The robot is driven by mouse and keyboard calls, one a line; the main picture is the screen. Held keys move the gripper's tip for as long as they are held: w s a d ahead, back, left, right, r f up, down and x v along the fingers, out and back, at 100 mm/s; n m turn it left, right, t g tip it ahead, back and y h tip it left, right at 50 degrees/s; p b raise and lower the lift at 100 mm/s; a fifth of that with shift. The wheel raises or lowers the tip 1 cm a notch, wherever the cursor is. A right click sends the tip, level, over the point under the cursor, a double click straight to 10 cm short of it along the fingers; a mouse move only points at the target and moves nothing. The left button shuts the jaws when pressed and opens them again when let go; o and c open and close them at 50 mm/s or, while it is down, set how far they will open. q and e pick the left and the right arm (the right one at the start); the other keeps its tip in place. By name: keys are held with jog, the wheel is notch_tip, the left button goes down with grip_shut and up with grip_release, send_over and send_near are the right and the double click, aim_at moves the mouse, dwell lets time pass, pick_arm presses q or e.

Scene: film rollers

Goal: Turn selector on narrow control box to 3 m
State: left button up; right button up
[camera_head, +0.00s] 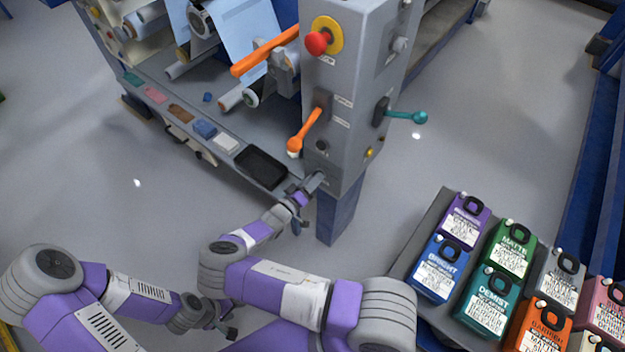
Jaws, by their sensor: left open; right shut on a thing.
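The narrow grey control box (345,90) stands on a blue post in the upper middle of the head view. Its front face carries a red button on a yellow ring, an orange lever (304,131) and a small dark knob (322,146). My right gripper (314,181) is at the low end of this face, shut on a small part there, seemingly the selector. The fingers hide most of that part, and its setting cannot be read. My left gripper (226,329) is open and empty, low over the floor and apart from the box.
A teal lever (408,117) sticks out from the box's right face. A roller machine with a long ledge (190,117) and a black tray (261,168) lies to the left. Open floor lies between.

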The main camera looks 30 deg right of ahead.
jog(key=shift+m, duration=0.4)
jog(key=o, duration=1.1)
jog(key=shift+c, duration=0.2)
jog(key=v, duration=0.7)
jog(key=shift+s+a+p, duration=0.15)
jog(key=shift+a+p, duration=0.15)
jog(key=shift+p, duration=0.1)
jog(key=shift+d, duration=0.1)
